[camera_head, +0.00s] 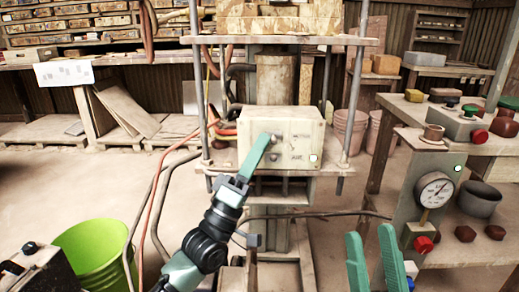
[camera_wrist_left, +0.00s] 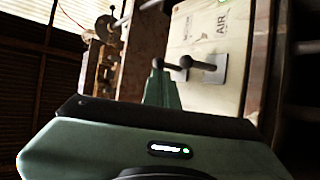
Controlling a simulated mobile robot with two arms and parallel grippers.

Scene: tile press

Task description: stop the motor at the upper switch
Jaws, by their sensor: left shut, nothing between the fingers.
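The pale switch box (camera_head: 309,128) is mounted on the press, with two small dark switches on the left of its front face. My left gripper (camera_head: 264,138) is shut and empty, its green fingertips at the upper switch (camera_head: 273,138); I cannot tell whether they touch. The lower switch (camera_head: 274,157) is beside the AIR label. In the left wrist view, my shut fingers (camera_wrist_left: 157,72) are close to a dark knob, and a lever (camera_wrist_left: 203,66) stands on a metal plate right of them. My right gripper (camera_head: 371,235) is open and empty at the lower right.
A pressure gauge (camera_head: 434,190) and red knobs stand on the right bench. A lime bucket (camera_head: 95,255) is on the floor at left.

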